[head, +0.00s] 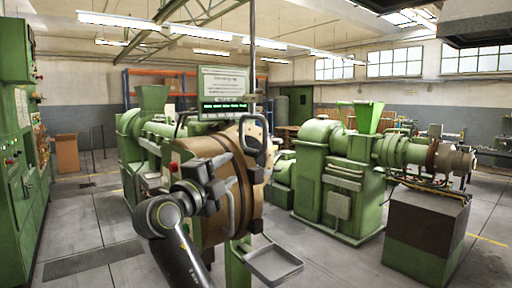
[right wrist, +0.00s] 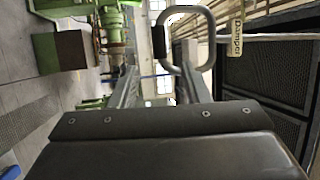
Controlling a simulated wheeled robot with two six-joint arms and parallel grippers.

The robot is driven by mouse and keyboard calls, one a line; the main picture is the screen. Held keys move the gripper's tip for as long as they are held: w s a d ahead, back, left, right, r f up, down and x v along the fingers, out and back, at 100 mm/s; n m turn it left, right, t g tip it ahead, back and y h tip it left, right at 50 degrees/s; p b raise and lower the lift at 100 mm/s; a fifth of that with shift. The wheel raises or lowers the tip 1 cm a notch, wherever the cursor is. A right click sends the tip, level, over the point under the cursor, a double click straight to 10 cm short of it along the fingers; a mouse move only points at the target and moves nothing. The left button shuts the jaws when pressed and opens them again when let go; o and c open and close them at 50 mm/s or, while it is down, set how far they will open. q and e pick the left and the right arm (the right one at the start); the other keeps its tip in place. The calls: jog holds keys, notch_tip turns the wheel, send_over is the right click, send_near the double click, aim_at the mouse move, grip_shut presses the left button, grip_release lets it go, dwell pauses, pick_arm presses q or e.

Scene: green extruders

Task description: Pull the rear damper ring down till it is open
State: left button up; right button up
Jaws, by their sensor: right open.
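The damper ring (head: 256,136) is a grey rounded loop at the lower end of a vertical rod, in front of the brown drum's right side. In the right wrist view the ring (right wrist: 208,42) lies just beyond my fingertips, with a dark grip on its lower bar and a "Damper" tag (right wrist: 237,30) nearby. My right gripper (head: 222,186) is in front of the brown drum, below and left of the ring. Its two fingers also show in the right wrist view (right wrist: 157,82), apart with nothing between them. My left gripper is out of view.
The brown drum (head: 212,226) is close behind my right gripper. A sign and display (head: 224,84) stand above it. A grey tray (head: 273,263) is low at front. Green extruders (head: 345,180) stand at the right and a green cabinet (head: 18,150) at the left. Floor between is clear.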

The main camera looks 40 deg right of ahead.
aim_at(250, 154)
jog(key=p+x, duration=0.5)
jog(key=x, duration=0.7)
jog(key=shift+d+r+p, duration=0.2)
jog(key=shift+d+p, duration=0.15)
jog(key=shift+d, duration=0.05)
jog(key=shift+w+d, duration=0.3)
jog(key=shift+d, duration=0.25)
grip_shut()
